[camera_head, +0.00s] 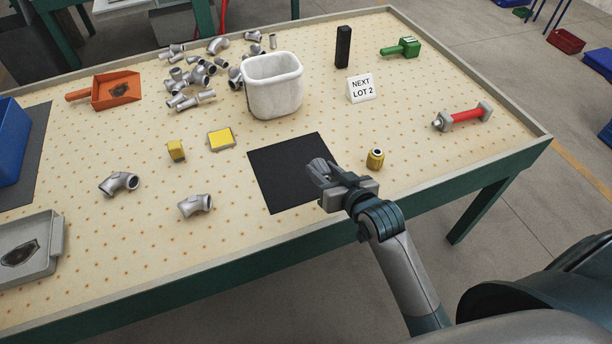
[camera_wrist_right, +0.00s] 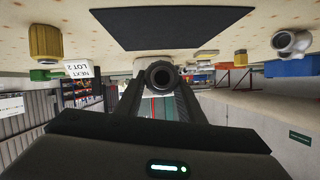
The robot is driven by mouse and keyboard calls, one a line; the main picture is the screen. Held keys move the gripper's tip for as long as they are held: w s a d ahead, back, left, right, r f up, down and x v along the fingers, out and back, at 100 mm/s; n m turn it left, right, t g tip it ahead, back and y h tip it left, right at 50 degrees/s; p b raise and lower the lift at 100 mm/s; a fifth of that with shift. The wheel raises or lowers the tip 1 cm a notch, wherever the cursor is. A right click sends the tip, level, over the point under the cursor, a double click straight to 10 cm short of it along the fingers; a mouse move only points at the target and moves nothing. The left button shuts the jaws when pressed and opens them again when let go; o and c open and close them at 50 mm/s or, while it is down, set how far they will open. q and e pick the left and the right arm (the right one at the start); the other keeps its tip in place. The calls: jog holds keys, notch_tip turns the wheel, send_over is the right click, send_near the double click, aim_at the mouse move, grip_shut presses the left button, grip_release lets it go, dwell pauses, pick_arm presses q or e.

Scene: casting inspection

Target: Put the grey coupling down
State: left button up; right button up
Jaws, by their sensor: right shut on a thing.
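My right gripper (camera_head: 330,176) is shut on the grey coupling (camera_head: 318,168). It holds the coupling over the right part of the black mat (camera_head: 278,173); I cannot tell in the head view how high above the mat it is. In the right wrist view, which is upside down, the coupling (camera_wrist_right: 160,75) shows end-on with a dark round hole, between the fingers of my right gripper (camera_wrist_right: 160,92). The mat (camera_wrist_right: 170,25) shows there too, apart from the coupling. My left gripper is not in view.
A brass fitting (camera_head: 375,159) stands right of the mat. A "NEXT LOT 2" sign (camera_head: 361,88) is behind. Most of the mat is bare.

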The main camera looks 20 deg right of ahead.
send_over(307, 187)
notch_tip(307, 187, down, 3)
jog(key=shift+a+p, duration=0.1)
jog(key=shift+p, duration=0.2)
jog(key=shift+f, duration=0.1)
notch_tip(307, 187, down, 3)
jog(key=shift+f+p, duration=0.15)
jog(key=shift+p, duration=0.25)
jog(key=shift+f, duration=0.25)
jog(key=shift+f, duration=0.1)
jog(key=o, duration=1.2)
